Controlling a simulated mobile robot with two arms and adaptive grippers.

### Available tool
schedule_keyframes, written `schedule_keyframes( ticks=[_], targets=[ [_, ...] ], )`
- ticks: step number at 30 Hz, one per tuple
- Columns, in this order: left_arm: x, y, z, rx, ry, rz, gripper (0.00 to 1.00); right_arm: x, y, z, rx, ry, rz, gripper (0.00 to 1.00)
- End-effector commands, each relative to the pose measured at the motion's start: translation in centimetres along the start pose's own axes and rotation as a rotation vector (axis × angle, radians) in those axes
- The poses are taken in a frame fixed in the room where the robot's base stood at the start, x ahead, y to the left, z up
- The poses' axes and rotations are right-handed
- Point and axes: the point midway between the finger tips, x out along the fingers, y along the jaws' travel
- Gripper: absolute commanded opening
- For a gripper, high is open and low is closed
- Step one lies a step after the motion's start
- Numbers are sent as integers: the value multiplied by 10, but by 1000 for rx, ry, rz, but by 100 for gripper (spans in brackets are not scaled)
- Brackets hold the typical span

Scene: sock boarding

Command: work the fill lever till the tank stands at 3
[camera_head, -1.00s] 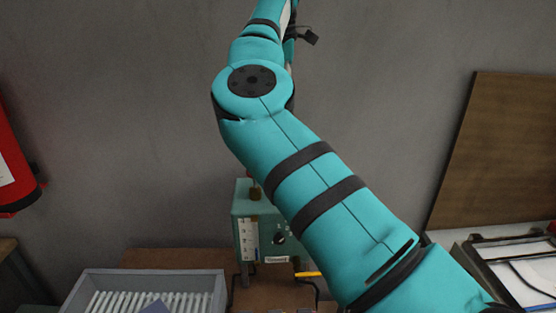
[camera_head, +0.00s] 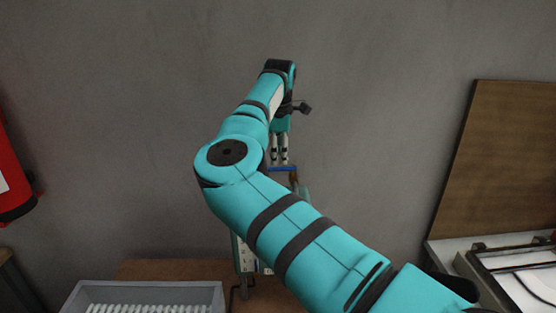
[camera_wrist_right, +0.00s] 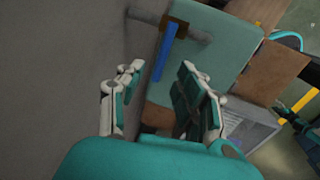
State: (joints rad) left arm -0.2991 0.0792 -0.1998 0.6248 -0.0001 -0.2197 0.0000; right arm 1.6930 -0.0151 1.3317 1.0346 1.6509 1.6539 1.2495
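The teal tank box (camera_head: 237,254) is mostly hidden behind my right arm in the head view. A strip of its white numbered scale (camera_head: 246,258) shows, but the level cannot be read. The blue lever (camera_head: 283,168) is just below my right gripper (camera_head: 279,158), whose fingers point down. In the right wrist view the lever (camera_wrist_right: 168,38) is a blue bar on a brown hub and grey shaft, beside the teal box top (camera_wrist_right: 225,35). My right gripper (camera_wrist_right: 160,78) is open there, its fingers apart with the lever's end seen between them; contact cannot be told. My left gripper is not in view.
A grey tray (camera_head: 72,300) with white rods stands at front left on the brown table (camera_head: 170,270). A red cylinder (camera_head: 12,170) hangs at the left wall. A brown board (camera_head: 500,160) and a light case (camera_head: 470,252) are at the right.

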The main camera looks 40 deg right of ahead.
Motion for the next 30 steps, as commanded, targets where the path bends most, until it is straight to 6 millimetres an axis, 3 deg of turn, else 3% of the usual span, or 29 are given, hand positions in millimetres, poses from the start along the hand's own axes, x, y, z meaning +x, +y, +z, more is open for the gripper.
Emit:
schedule_keyframes(
  ticks=[9,19,27,30],
  targets=[
    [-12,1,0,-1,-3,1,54,37,0,0,0,-1,-1,35],
    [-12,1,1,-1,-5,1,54,41,0,0,1,0,0,35],
    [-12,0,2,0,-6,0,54,41,0,0,1,0,0,0],
    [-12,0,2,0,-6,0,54,41,0,0,1,0,0,0]
  ],
)
